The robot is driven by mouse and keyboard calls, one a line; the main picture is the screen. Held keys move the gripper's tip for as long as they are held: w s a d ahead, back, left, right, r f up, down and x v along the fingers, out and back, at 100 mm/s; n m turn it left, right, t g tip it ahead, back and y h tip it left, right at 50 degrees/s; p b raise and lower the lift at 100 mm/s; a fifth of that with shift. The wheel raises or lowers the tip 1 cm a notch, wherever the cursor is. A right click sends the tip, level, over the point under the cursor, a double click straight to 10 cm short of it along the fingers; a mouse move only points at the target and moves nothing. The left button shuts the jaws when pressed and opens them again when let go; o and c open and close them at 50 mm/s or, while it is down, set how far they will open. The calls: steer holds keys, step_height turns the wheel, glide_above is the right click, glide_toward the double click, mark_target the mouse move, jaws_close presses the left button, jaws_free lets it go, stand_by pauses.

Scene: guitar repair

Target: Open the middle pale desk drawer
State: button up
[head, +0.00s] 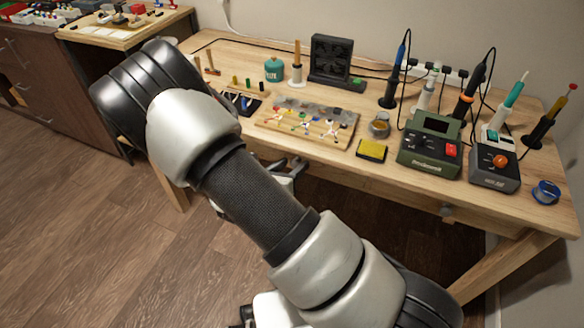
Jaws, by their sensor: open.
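The pale wooden desk (400,186) stands against the wall, its front edge facing me. The middle part of the desk front is partly hidden by my arm, and I cannot make out a middle drawer's handle or edges. My gripper (292,168) is mostly hidden behind my forearm, close to the desk's front edge below the pegboard-like wooden tray. It is open; I cannot tell whether it touches the desk.
On the desk are a wooden tray (272,123) with small coloured parts, a yellow sponge (371,150), a green soldering station (430,155), a dark station (495,170) and a blue spool (546,192). A dark cabinet (60,95) stands left. The wooden floor is clear.

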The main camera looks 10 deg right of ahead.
steer(key=shift+w+d, duration=0.1)
steer(key=shift+w, duration=0.05)
steer(key=shift+c, duration=0.3)
jaws_close()
steer(key=s+a+p, duration=0.1)
steer(key=s+a, duration=0.8)
steer(key=s, duration=0.4)
steer(key=s+a+p, duration=0.1)
steer(key=s+a, duration=0.9)
steer(key=s, duration=0.3)
steer(key=shift+s, duration=0.15)
